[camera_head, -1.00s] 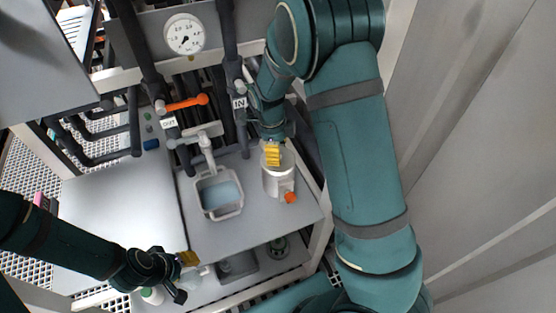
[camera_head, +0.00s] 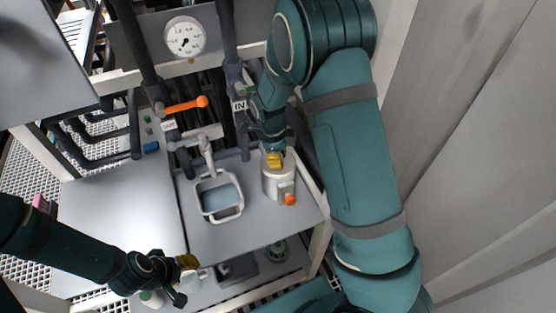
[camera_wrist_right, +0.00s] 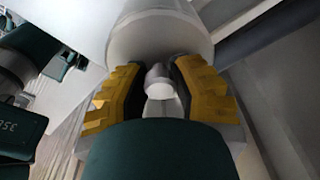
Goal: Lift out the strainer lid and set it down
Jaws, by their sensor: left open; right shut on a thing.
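A white cylindrical vessel (camera_head: 279,187) with an orange knob at its lower front stands on the right of the grey worktop. My right gripper (camera_head: 274,160) reaches down over its top from behind. In the right wrist view, the yellow fingers of my right gripper (camera_wrist_right: 160,88) are closed around a small pale knob (camera_wrist_right: 158,76), which I take to be the strainer lid's knob. The rest of the lid is not clearly visible, so its seating in the vessel cannot be told. My left gripper (camera_head: 188,262) is open, low at the left, apart from the vessel.
A square white basin (camera_head: 219,197) with bluish liquid stands left of the vessel, under a tap (camera_head: 206,148). Pipes, an orange lever (camera_head: 187,104) and a gauge (camera_head: 184,36) are behind. A shelf below holds small items. The grey panel (camera_head: 120,215) at left is largely clear.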

